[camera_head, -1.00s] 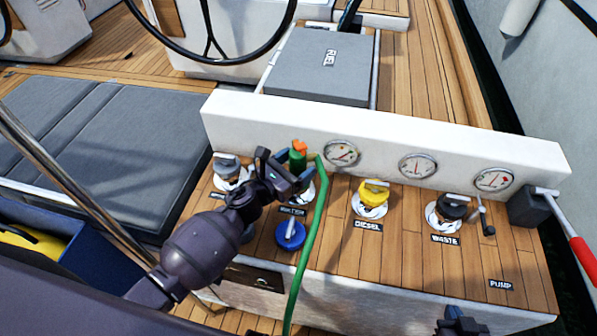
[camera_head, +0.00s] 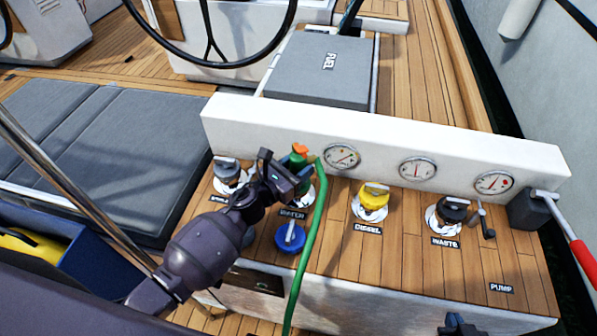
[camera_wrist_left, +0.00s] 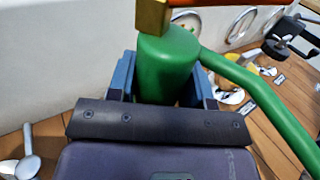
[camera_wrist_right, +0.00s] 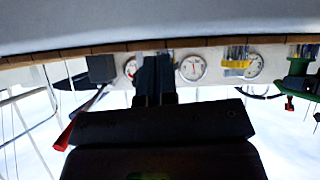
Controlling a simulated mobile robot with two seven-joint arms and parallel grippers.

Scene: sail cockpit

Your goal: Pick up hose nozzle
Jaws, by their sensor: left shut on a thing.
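The hose nozzle (camera_head: 299,158) is a green cylinder with an orange top and a green hose running down from it. It stands at the white water filler, just behind the WATER label. My left gripper (camera_head: 288,174) is shut on it. In the left wrist view the nozzle (camera_wrist_left: 167,62) sits upright between the two blue-grey fingers (camera_wrist_left: 163,85). Its lower end is hidden, so I cannot tell whether it touches the deck. My right gripper (camera_wrist_right: 153,80) looks shut and empty, away from the nozzle, at the bottom edge of the head view.
A blue cap (camera_head: 290,237) lies in front of the WATER label (camera_head: 293,214). The yellow diesel cap (camera_head: 374,196) and black waste cap (camera_head: 453,208) are to the right. A white wall with gauges (camera_head: 418,168) stands behind. The red-handled pump lever (camera_head: 580,255) is at far right.

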